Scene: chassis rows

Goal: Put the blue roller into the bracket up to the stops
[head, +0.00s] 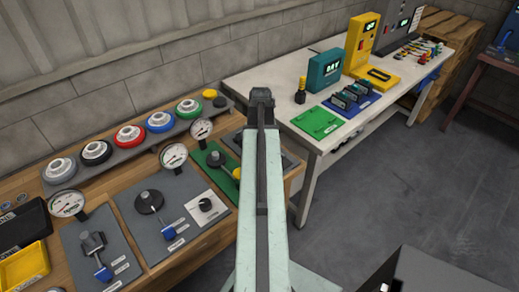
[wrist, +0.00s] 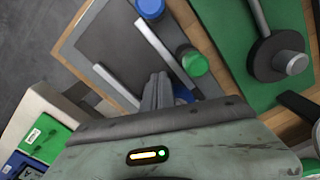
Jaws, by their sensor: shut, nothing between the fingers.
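My gripper (wrist: 158,90) is shut and empty in the wrist view, its fingers over a dark grey plate. A blue round-ended piece (wrist: 150,8), which looks like the blue roller, is at the top edge and cut off by the frame. The plate (wrist: 112,38) carries two pale bars, apparently the bracket; one long bar (wrist: 163,55) runs just right of my fingers, the other (wrist: 116,86) is to the left. The stops cannot be made out. In the head view my arm hides most of this spot.
A green round piece (wrist: 195,63) stands right of the long bar. A green board with a dark knob (wrist: 290,63) is farther right. In the head view, gauges (head: 173,156) stand on the wooden bench, and a white table (head: 318,138) holds devices.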

